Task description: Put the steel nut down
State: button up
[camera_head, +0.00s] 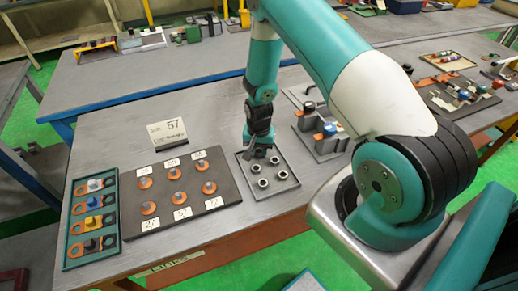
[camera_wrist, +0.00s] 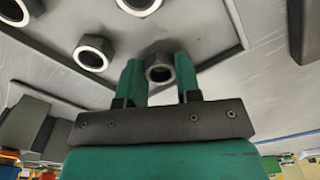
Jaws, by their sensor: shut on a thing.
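My gripper (camera_wrist: 160,72) has its two green fingers on either side of a steel nut (camera_wrist: 160,75) and is shut on it. In the head view my gripper (camera_head: 257,152) is low over the back left part of a dark square tray (camera_head: 287,186). Several other steel nuts (camera_wrist: 92,53) stand in this tray, apart from the fingers. In the wrist view the tray's edge (camera_wrist: 222,60) runs close by the held nut. I cannot tell whether the held nut touches the tray.
Left of the tray is a dark board (camera_head: 225,186) with several orange-ringed round places and white labels. Beyond it is a green-edged rack (camera_head: 70,252) with coloured parts. A sign marked 57 (camera_head: 168,133) stands behind. Fixtures (camera_head: 323,142) stand right of the tray.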

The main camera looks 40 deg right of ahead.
jog(key=shift+f, duration=0.2)
jog(key=o, duration=0.6)
jog(key=shift+o, duration=0.2)
notch_tip(320, 180, up, 12)
jog(key=b, duration=0.4)
jog(key=s+a+r+n+y, duration=0.15)
jog(key=a+r+n, duration=0.25)
jog(key=a+r, duration=0.55)
jog(key=s+a+r+n+y, duration=0.1)
jog(key=s+a+r+n, duration=0.5)
jog(key=s, duration=0.4)
jog(key=s+a+r+n+y, duration=0.1)
jog(key=s+a+r+n, duration=0.5)
jog(key=s+r, duration=0.2)
jog(key=s, duration=0.2)
jog(key=shift+s+a+y, duration=0.35)
jog(key=shift+s+a, duration=0.05)
